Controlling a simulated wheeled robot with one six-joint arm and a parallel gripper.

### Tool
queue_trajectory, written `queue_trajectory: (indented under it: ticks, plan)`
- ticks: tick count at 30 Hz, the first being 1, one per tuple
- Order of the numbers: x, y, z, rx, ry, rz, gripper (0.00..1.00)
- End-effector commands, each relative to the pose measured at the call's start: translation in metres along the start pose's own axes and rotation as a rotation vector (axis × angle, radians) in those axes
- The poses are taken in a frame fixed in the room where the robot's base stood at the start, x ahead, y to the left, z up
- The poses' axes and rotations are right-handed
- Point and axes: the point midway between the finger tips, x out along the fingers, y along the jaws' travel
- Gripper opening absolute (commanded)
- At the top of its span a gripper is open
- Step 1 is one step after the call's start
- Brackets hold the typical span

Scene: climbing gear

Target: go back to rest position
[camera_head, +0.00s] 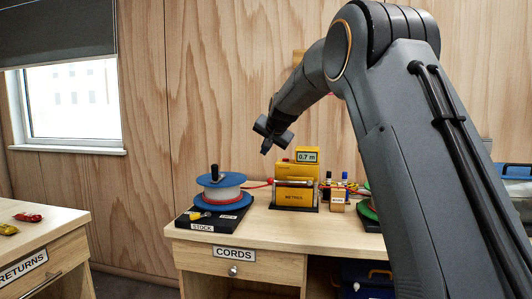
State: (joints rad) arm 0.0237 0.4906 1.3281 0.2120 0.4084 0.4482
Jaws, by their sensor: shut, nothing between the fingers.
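My gripper (266,148) is at the end of my dark grey arm, which reaches in from the right. It hangs in the air above the wooden bench (240,236), pointing down. It is shut and empty, and touches nothing that I can see. Below it and to the left is a blue and white cord reel (221,189) on a black base marked STOCK. Below it and to the right is a yellow meter (296,188) with a display reading 0.7 m.
A CORDS drawer (234,268) is shut under the bench. A small box (338,200) with bottles behind it stands right of the meter. A green reel is partly hidden by my arm. A blue case (366,280) sits below.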

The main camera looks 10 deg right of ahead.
Motion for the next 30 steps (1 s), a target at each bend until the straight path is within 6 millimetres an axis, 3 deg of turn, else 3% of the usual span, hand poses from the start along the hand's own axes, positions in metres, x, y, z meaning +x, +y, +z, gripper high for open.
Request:
queue_trajectory:
  ticks: [7, 11, 20, 30]
  plan:
    - [-0.002, 0.005, 0.007, -0.009, -0.013, 0.01, 0.0]
    - [-0.014, 0.029, 0.043, -0.059, -0.078, 0.058, 0.0]
    - [-0.089, 0.137, 0.197, -0.265, -0.362, 0.219, 0.0]
    - [-0.212, 0.252, 0.357, -0.469, -0.686, 0.327, 0.0]
